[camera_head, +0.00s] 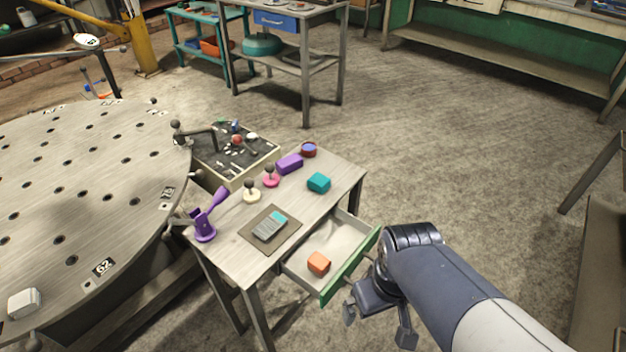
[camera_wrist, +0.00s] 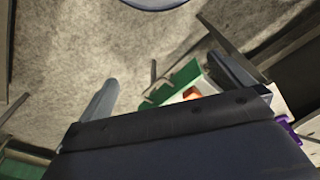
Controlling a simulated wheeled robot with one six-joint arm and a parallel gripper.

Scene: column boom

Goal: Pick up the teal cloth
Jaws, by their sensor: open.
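The teal cloth (camera_head: 318,183) looks like a small folded block. It lies on the grey table (camera_head: 222,235), near its right edge and behind the open drawer. My gripper (camera_head: 378,325) is open and empty, its fingers pointing down. It is in front of the drawer's green front, to the right and nearer the camera than the cloth, well apart from it. In the wrist view my gripper's fingers (camera_wrist: 162,72) are spread, with the green drawer front (camera_wrist: 180,85) showing between them. I cannot make out the cloth in the wrist view.
The open drawer (camera_head: 340,238) holds an orange block (camera_head: 318,262). Floor right of the table is clear.

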